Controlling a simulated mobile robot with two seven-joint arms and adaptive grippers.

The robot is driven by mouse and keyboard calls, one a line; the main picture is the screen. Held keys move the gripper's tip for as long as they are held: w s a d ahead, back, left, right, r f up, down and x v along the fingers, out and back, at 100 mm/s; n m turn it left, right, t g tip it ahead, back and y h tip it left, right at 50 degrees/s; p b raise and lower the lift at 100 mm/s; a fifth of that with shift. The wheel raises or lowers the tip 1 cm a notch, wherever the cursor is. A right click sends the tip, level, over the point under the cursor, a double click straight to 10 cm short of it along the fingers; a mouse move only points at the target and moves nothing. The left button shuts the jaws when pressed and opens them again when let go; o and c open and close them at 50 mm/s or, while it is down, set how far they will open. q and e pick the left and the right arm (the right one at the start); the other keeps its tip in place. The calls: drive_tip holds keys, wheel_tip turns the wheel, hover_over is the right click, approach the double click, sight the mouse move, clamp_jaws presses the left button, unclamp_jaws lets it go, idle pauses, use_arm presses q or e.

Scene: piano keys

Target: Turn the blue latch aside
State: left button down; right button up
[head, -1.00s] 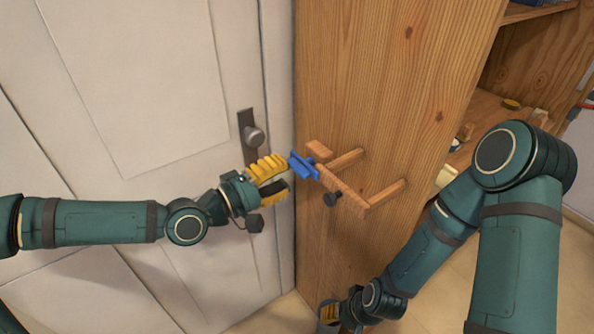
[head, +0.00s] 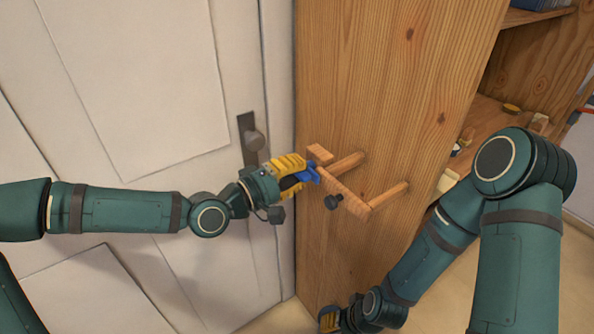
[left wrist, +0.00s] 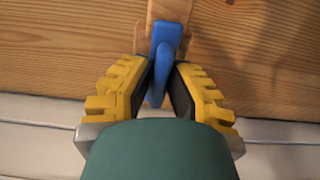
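The blue latch (head: 311,174) is on a wooden bracket (head: 340,190) that stands out from the side of the wooden cabinet. Part of it is hidden behind my left gripper in the head view. My left gripper (head: 303,172) reaches it from the left, with its yellow-backed fingers on either side of the latch. In the left wrist view the blue latch (left wrist: 167,45) sits between the dark finger pads, which close in against it. My right gripper (head: 328,319) is low at the bottom edge, partly cut off, and its opening cannot be made out.
The wooden cabinet side (head: 400,90) is on the right. A dark knob (head: 333,201) sits just below the bracket. Open shelves with small items are at the far right.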

use_arm(q)
drive_tip(key=shift+r+m, duration=0.1)
drive_tip(key=shift+m, duration=0.2)
drive_tip(key=m, duration=0.4)
drive_tip(key=m+b, duration=0.1)
drive_tip(key=m, duration=0.4)
drive_tip(key=shift+m, duration=0.4)
drive_tip(key=m+b, duration=0.1)
drive_tip(key=m, duration=0.3)
drive_tip(key=shift+b, duration=0.3)
drive_tip(key=shift+m+b, duration=0.7)
drive_tip(key=shift+m, duration=1)
